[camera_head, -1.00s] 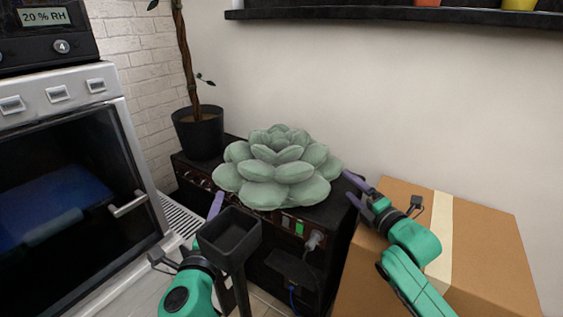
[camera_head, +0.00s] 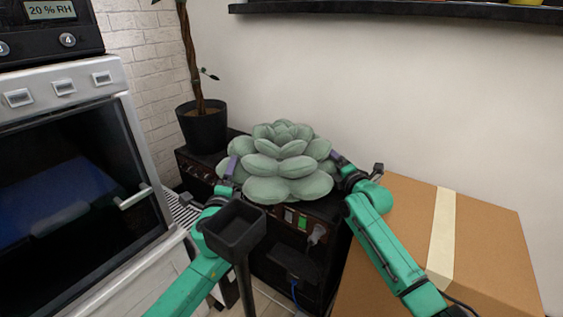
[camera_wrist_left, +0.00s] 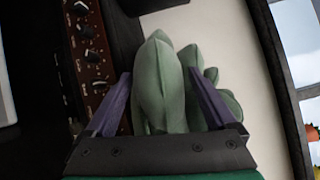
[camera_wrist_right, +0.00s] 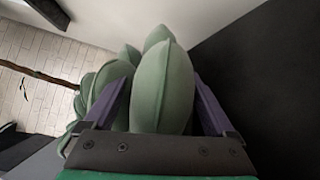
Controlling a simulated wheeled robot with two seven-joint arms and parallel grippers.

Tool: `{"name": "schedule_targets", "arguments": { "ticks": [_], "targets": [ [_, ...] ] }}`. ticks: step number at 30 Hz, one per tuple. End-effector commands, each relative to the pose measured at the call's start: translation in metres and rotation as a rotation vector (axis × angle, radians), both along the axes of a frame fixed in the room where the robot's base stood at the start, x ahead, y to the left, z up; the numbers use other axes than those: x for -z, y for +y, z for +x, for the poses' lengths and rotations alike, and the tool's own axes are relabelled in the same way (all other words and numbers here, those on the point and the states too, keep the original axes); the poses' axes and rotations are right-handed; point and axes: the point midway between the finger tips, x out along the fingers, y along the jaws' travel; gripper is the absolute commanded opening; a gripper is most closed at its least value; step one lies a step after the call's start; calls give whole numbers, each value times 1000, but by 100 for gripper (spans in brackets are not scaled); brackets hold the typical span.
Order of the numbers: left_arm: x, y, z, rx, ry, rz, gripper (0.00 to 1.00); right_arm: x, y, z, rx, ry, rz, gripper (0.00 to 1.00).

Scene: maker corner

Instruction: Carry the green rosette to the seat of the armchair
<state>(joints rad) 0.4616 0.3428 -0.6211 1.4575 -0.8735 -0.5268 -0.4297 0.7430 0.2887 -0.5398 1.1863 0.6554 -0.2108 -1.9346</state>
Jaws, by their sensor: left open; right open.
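The green rosette (camera_head: 280,163), a large succulent-shaped cushion, sits on top of a black amplifier-like box (camera_head: 330,210) with knobs along its front edge. My left gripper (camera_head: 228,168) is at the rosette's left side. In the left wrist view its purple fingers (camera_wrist_left: 157,105) stand open on either side of a petal. My right gripper (camera_head: 340,165) is at the rosette's right side. In the right wrist view its fingers (camera_wrist_right: 165,105) are open around another petal (camera_wrist_right: 162,85). Whether the fingers touch the petals I cannot tell. No armchair is in view.
A potted plant (camera_head: 203,128) stands behind left on the same box. An oven (camera_head: 75,170) is at the left, and a cardboard box (camera_head: 480,250) at the right. A dark shelf (camera_head: 400,12) runs along the wall above. A black tray on a post (camera_head: 236,230) stands in front.

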Motion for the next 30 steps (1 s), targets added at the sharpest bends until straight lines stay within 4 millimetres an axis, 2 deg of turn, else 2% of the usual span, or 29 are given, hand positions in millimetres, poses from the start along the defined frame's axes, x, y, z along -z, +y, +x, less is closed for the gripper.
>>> {"name": "schedule_targets", "arguments": {
  "ticks": [4, 11, 12, 14, 18, 19, 30],
  "targets": [
    [0, -1, 10, 1, 0, 0, 90, 0, 4, 9, 1, -1, -1, 90],
    [0, -1, 11, 1, 1, 0, 90, 0, 4, 10, 1, 0, -1, 90],
    [0, -1, 11, 1, 1, 0, 82, 0, 4, 10, 1, 0, -1, 82],
    [0, -1, 11, 1, 1, 0, 59, 0, 4, 10, 1, 0, -1, 59],
    [0, -1, 10, 1, 1, 0, 6, 0, 4, 10, 1, 0, -1, 6],
    [0, 0, 10, 1, 1, 0, 0, 0, 4, 10, 1, 0, -1, 0],
    [-5, 0, 10, 1, -1, 0, 0, -5, 3, 10, 3, -2, 0, 0]
  ]
}}
